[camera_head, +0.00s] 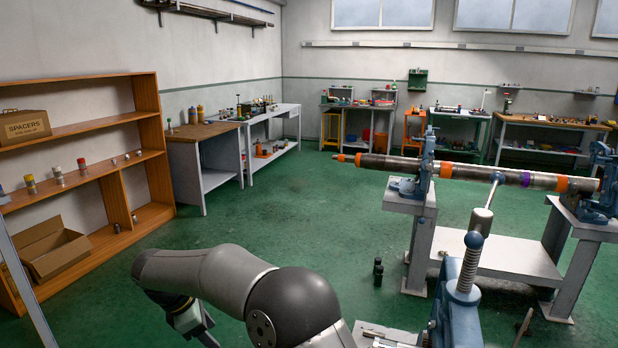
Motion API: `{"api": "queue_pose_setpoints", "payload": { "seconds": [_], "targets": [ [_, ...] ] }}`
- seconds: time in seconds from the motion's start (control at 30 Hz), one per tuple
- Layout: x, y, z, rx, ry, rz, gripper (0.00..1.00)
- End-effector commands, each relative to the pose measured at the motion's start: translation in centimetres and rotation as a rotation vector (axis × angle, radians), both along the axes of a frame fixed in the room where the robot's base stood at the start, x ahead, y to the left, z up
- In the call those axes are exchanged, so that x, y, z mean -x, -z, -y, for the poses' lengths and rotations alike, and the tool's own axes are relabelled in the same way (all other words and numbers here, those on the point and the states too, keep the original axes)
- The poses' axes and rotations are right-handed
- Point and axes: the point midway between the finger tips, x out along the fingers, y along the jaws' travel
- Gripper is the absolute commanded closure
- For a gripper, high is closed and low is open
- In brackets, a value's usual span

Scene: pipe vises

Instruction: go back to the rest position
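My grey arm reaches in from the bottom of the head view and bends down to the left. My gripper (200,334) hangs low over the green floor, partly cut off by the bottom edge. Its fingertips do not show clearly, so I cannot tell whether it is open or shut. I see nothing held in the visible part. A long dark pipe (395,164) with orange bands and a purple band lies across the right side. It runs through a blue vise (427,160) on the left and another blue vise (602,180) at the right edge.
A wooden shelf (145,130) stands on the left with a spacers box (25,127) and an open carton (52,250). A metal bench (500,255) carries the vises. A blue device with a spring (468,270) stands close at front right.

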Motion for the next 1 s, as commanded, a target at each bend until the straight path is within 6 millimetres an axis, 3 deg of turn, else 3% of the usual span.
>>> {"api": "queue_pose_setpoints", "payload": {
  "seconds": [0.03, 0.37, 0.53, 0.67, 0.8, 0.9, 1.0],
  "targets": [
    [-0.2, -1.0, 1.6, -0.007, 0.043, 0.014, 0.48],
    [1.3, -4.5, 10.6, -0.072, 0.352, 0.076, 0.48],
    [3.9, -6.5, 17.8, -0.126, 0.618, 0.124, 0.48],
    [8.4, -7.6, 25.3, -0.197, 0.948, 0.178, 0.48],
    [14.9, -7.3, 32.1, -0.290, 1.349, 0.233, 0.48],
    [19.3, -6.3, 35.0, -0.353, 1.600, 0.260, 0.48],
    [22.6, -5.2, 36.5, -0.403, 1.788, 0.276, 0.48]
  ]
}}
